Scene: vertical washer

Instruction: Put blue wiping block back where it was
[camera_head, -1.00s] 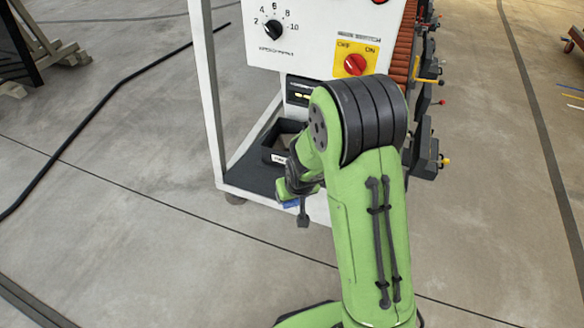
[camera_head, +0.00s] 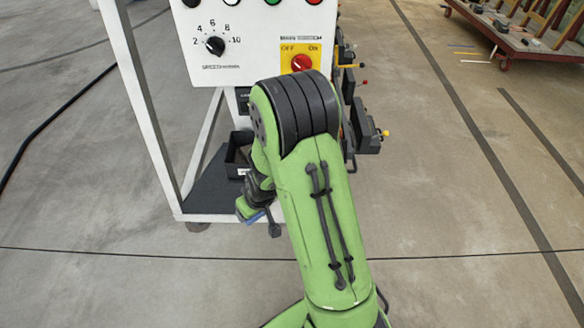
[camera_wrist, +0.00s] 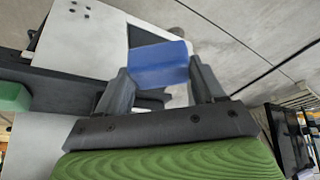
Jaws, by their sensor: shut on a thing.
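The blue wiping block (camera_wrist: 159,64) is held between the two fingers of my gripper (camera_wrist: 162,82) in the wrist view. My gripper is shut on it. In the head view a small blue edge of the block (camera_head: 256,217) shows below my gripper, in front of the lower shelf of the washer (camera_head: 210,190). My arm hides much of the gripper there. A black open bin (camera_head: 238,150) stands on that shelf, partly hidden behind my wrist. I cannot tell from these views where the block was before.
The white control panel (camera_head: 255,45) has a speed dial (camera_head: 215,46) and a red switch on a yellow plate (camera_head: 301,63). Black clamps with coloured knobs (camera_head: 368,130) stick out at its right. A loaded cart (camera_head: 520,35) stands far right.

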